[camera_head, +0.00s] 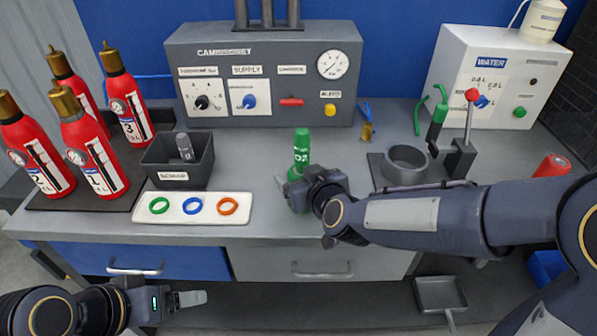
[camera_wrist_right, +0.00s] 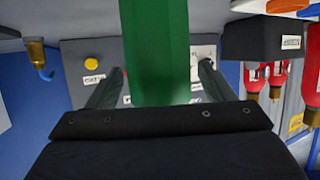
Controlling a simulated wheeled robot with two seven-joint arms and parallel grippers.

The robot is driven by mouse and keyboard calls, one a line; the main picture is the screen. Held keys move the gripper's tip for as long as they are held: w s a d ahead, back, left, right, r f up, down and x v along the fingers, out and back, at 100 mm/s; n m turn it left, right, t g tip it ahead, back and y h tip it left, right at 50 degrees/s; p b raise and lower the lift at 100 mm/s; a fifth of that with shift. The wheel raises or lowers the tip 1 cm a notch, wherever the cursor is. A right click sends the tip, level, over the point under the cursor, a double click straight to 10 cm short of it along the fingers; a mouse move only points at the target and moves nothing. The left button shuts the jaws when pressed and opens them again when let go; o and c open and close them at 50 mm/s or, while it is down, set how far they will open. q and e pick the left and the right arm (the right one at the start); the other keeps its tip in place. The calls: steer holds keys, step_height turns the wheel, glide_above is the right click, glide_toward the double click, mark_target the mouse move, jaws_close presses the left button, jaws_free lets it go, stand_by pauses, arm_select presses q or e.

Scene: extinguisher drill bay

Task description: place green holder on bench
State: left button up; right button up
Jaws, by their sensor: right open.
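In the right wrist view the green holder (camera_wrist_right: 156,50) rises between the two spread fingers of my right gripper (camera_wrist_right: 158,85). That gripper is open; I cannot tell whether a finger touches the holder. My left gripper (camera_head: 188,299) is in front of the bench at lower left, away from the holder; its jaw opening is unclear.
A white tray (camera_head: 180,219) with green, blue and orange rings lies left of the holder. A dark bin (camera_head: 172,177) and several red extinguishers (camera_head: 92,153) stand farther left. A grey control box (camera_head: 262,110) is behind. A grey ring fixture (camera_head: 405,176) stands right.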

steer(key=s+d+r+m+g+y+p, duration=0.1)
steer(key=s+d+r+g, duration=0.1)
steer(key=s+d, duration=0.5)
steer(key=s+d+r+m+g+y+p, duration=0.1)
steer(key=s+d+r+m+p, duration=0.15)
steer(key=s+d, duration=0.45)
steer(key=s+d+f+m+g+h, duration=0.1)
steer(key=s+d+f+g, duration=0.1)
steer(key=s, duration=0.4)
steer(key=s+d+f+m+g+h, duration=0.1)
steer(key=s+d+f+h, duration=0.1)
steer(key=s, duration=0.4)
steer(key=shift+s+d+m+g+b, duration=0.2)
steer(key=shift+d+m+g+b, duration=0.2)
steer(key=shift+d, duration=0.5)
steer(key=shift+r, duration=0.15)
step_height(320, 180, up, 4)
steer(key=p, duration=0.4)
